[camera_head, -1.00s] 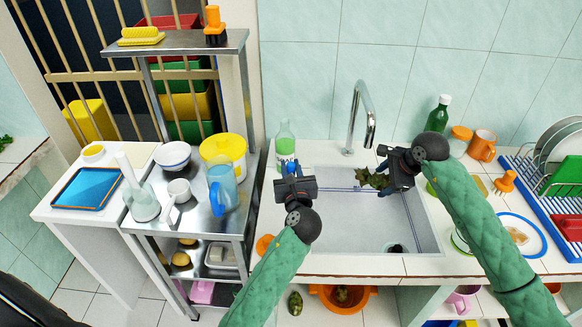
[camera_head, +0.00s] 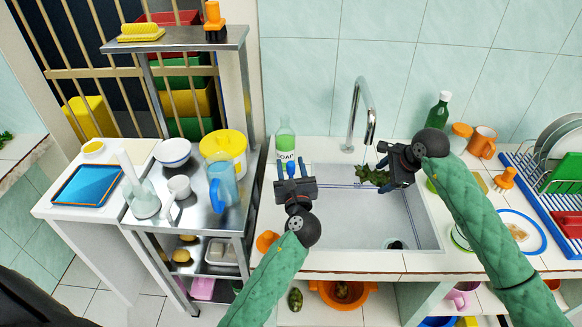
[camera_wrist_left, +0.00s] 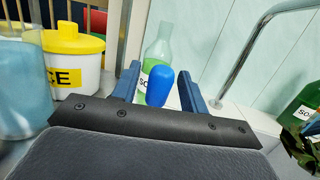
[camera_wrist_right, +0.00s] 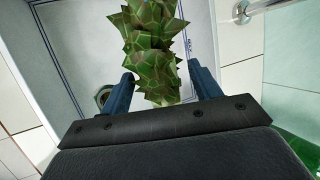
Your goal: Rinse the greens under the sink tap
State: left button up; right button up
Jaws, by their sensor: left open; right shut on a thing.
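The greens (camera_head: 374,177) are a spiky green bunch over the right part of the sink (camera_head: 340,215). My right gripper (camera_head: 384,172) is shut on them, and they stick out beyond the fingers in the right wrist view (camera_wrist_right: 152,40). The curved metal tap (camera_head: 356,110) stands behind the sink, its spout just above the greens. A faint pale-blue streak shows under the spout, perhaps water. My left gripper (camera_head: 292,172) is open at the sink's back left corner. A blue rounded knob (camera_wrist_left: 160,86) shows between its fingers, apparently not gripped.
A soap bottle (camera_head: 285,140) stands right behind my left gripper. A metal shelf with a blue jug (camera_head: 222,186) and a yellow-lidded pot (camera_head: 224,146) is to the left. A dish rack (camera_head: 548,190) and an orange mug (camera_head: 482,145) are to the right.

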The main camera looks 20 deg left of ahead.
aim_at(291, 173)
pick_arm(q)
jog(key=shift+s, duration=0.15)
jog(key=v, duration=1.1)
jog(key=shift+s+d, duration=0.3)
jog(key=shift+f, duration=0.1)
jog(key=c, duration=0.3)
jog(key=v, duration=0.6)
jog(key=shift+f, duration=0.35)
grip_shut()
jog(key=x, duration=1.3)
jog(key=shift+w+a, duration=0.25)
jog(key=shift+a, duration=0.05)
